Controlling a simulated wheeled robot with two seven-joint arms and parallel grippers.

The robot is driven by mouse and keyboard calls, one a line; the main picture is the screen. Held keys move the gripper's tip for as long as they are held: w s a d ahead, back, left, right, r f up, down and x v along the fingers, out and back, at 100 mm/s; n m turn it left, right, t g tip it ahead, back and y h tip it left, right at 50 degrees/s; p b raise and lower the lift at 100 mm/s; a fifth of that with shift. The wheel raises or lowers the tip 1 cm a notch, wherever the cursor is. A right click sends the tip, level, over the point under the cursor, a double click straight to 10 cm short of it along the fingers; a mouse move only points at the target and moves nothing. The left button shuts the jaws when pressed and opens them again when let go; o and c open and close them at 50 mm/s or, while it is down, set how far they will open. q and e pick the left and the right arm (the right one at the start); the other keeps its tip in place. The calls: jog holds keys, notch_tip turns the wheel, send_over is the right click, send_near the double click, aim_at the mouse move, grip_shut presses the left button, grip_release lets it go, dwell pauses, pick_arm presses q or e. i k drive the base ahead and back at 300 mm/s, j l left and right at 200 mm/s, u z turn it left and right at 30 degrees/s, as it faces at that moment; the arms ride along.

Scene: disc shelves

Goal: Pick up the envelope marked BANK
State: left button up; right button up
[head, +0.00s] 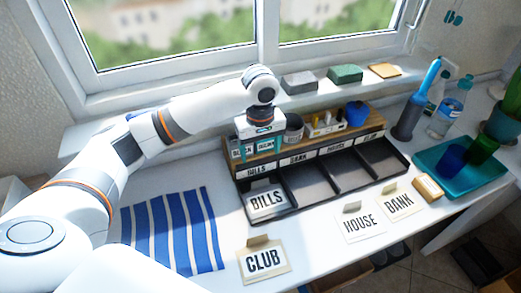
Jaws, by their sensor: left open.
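The envelope marked BANK (400,205) lies flat on the white table, in front of the sorter's right part and just right of the envelope marked HOUSE (360,224). It is cream with a small tab at its top. The envelope marked CLUB (263,262) lies near the table's front edge. The envelope marked BILLS (267,202) rests in the sorter's leftmost compartment. My left gripper (257,148) is open over the sorter's back left, well away from the BANK envelope; its fingertips are partly hard to make out. My right gripper is not in view.
The black sorter (290,212) has labelled compartments; those right of BILLS look empty. A wooden shelf (345,130) behind it holds cups and small items. A teal tray (430,160), a small tan box (428,188) and bottles stand right. A striped blue cloth (175,232) lies left.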

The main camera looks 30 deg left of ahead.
aim_at(398, 204)
jog(key=k+l, duration=0.5)
jog(key=k, duration=0.2)
jog(key=k+l, duration=0.5)
jog(key=k, duration=0.15)
